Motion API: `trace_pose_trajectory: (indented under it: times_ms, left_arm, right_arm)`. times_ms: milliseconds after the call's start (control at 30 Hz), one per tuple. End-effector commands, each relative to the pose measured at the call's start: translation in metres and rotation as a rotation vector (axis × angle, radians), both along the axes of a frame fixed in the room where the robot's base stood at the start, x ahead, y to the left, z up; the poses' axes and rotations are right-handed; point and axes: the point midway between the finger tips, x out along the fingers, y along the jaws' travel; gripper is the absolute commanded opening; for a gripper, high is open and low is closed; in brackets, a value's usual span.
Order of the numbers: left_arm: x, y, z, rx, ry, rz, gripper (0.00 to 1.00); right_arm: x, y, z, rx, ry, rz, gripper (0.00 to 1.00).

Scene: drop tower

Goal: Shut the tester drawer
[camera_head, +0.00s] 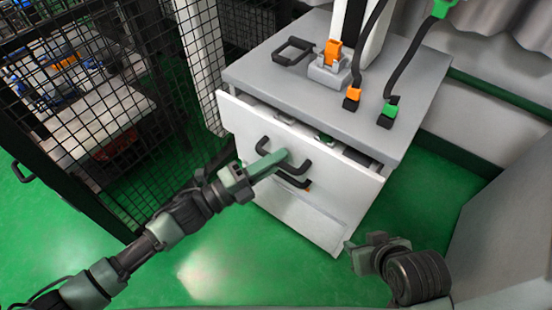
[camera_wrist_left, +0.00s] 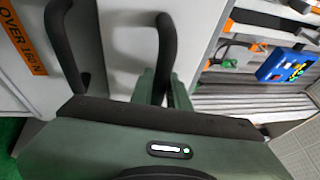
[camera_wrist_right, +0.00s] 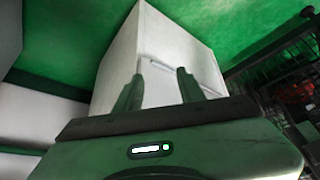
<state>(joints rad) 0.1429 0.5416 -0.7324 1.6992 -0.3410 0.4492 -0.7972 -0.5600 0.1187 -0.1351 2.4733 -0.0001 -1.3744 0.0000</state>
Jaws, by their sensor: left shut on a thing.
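The tester drawer (camera_head: 235,120) is the white top drawer of the cabinet. It stands partly open, with a gap behind its front showing some contents. My left gripper (camera_head: 282,157) is at its black upper handle (camera_head: 304,165). In the left wrist view the fingers close on this dark handle (camera_wrist_left: 165,40), beside the open drawer's inside. My right gripper (camera_head: 349,252) hangs low in front of the cabinet's right side. In the right wrist view its fingers (camera_wrist_right: 160,88) are apart and empty, with the white cabinet beyond them.
A second black handle (camera_head: 290,181) sits just below, on the lower front. A blue item (camera_wrist_left: 287,65) lies in the drawer. The grey top (camera_head: 330,110) carries a tester column with orange and green parts. Black mesh fencing (camera_head: 120,120) stands left; green floor is clear in front.

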Motion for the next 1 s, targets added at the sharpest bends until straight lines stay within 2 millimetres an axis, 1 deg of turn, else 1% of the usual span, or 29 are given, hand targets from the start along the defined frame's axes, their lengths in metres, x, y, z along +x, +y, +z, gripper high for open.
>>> trace_pose_trajectory:
  times_ms: [300,367,500,600,700,900,933,1000]
  left_arm:
    - [0.000,0.000,-0.001,0.002,0.001,0.001,0.00]
    - [0.003,-0.002,-0.001,0.001,0.000,0.001,0.00]
    - [0.022,-0.014,-0.001,0.000,-0.002,0.003,0.00]
    - [0.031,-0.022,-0.001,0.000,-0.001,0.001,0.00]
    - [0.034,-0.023,-0.002,0.002,0.003,0.003,0.00]
    - [0.034,-0.023,-0.001,0.002,0.002,0.004,0.00]
    - [0.034,-0.023,-0.001,0.002,0.002,0.004,0.22]
    - [0.034,-0.023,-0.001,0.001,0.001,0.004,0.38]
  right_arm:
    - [0.000,0.000,0.000,0.000,0.000,0.000,0.39]
    - [0.000,0.000,-0.001,0.000,-0.002,0.000,0.39]
    - [0.020,0.008,0.005,0.025,-0.097,0.008,0.39]
    - [0.030,0.011,0.012,0.035,-0.148,0.012,0.39]
    - [0.033,0.012,0.015,0.037,-0.167,0.014,0.39]
    - [0.033,0.011,0.015,0.036,-0.166,0.013,0.39]
    - [0.033,0.011,0.015,0.036,-0.166,0.013,0.39]
    - [0.033,0.011,0.015,0.036,-0.166,0.013,0.39]
